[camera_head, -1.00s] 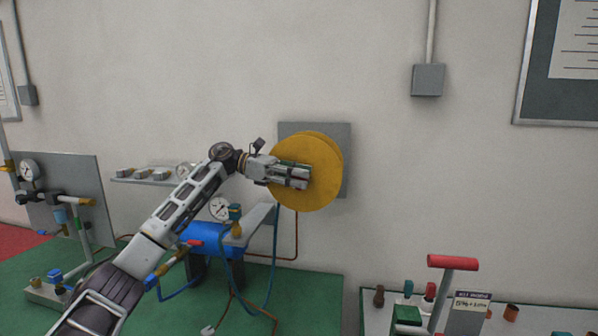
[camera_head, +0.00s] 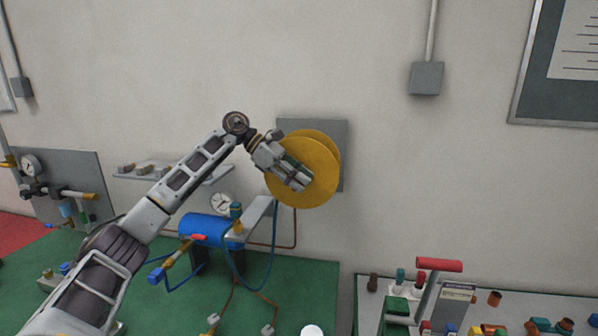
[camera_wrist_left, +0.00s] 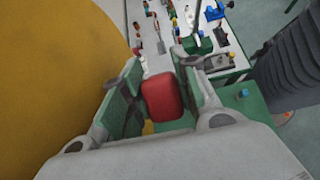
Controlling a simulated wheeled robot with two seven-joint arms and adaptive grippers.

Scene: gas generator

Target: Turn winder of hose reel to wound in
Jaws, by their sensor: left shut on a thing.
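The hose reel (camera_head: 318,160) is a yellow disc on a grey wall plate (camera_head: 343,135), at the middle of the head view. My left gripper (camera_head: 305,182) is in front of the reel's face, slanting down to the right. In the left wrist view its fingers (camera_wrist_left: 158,98) are shut on a red knob (camera_wrist_left: 163,99), which looks to be the reel's winder handle. The yellow disc fills the left of that view. In the head view the gripper hides the handle. My right gripper is not in view.
A blue tank (camera_head: 208,230) with gauge and hoses stands on the green bench (camera_head: 300,290) below left. A grey shelf (camera_head: 215,178) is on the wall behind my arm. A white table (camera_head: 370,310) with several small parts and a red-topped T-handle (camera_head: 438,265) is at lower right.

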